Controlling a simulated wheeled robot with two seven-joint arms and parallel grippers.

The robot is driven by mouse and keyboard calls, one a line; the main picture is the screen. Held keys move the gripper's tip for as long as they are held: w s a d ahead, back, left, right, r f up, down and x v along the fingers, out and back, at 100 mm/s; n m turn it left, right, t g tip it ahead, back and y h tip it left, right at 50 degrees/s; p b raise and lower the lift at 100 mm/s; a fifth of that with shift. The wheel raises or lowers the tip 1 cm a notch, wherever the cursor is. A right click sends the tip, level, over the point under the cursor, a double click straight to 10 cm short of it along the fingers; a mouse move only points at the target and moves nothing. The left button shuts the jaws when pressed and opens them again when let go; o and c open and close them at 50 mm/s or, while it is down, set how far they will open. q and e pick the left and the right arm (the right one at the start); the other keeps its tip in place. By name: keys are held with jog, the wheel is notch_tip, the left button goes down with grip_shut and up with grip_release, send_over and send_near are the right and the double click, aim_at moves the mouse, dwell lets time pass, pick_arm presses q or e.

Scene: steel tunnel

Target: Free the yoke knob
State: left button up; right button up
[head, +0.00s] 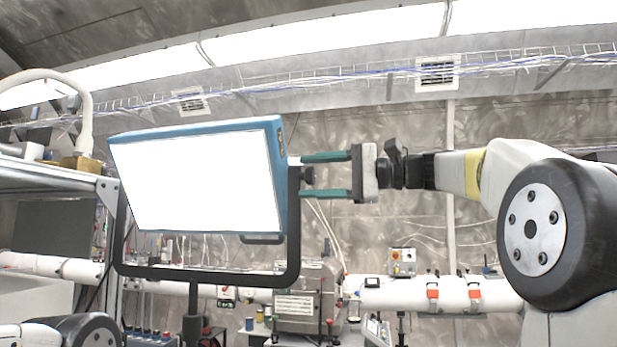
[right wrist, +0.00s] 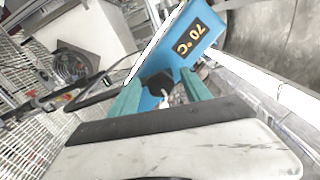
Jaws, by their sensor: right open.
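A lamp panel with a bright white face and blue housing (head: 282,150) hangs tilted in a black U-shaped yoke (head: 215,273). The dark yoke knob (head: 307,175) sticks out at the right side of the yoke, near its top. My right gripper (head: 303,175) is open, with one teal finger above the knob and one below. In the right wrist view the black, faceted knob (right wrist: 158,84) sits between the fingertips. I cannot tell whether the fingers touch it. My left gripper is not in view.
An orange "70 °C" display (right wrist: 190,38) shows on the blue housing. A metal shelf (head: 60,178) stands at the left. A white pipe (head: 430,297) and a steel box (head: 308,300) are behind, lower down. The space above my right arm is free.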

jog(key=v, duration=0.8)
jog(key=shift+a, duration=0.1)
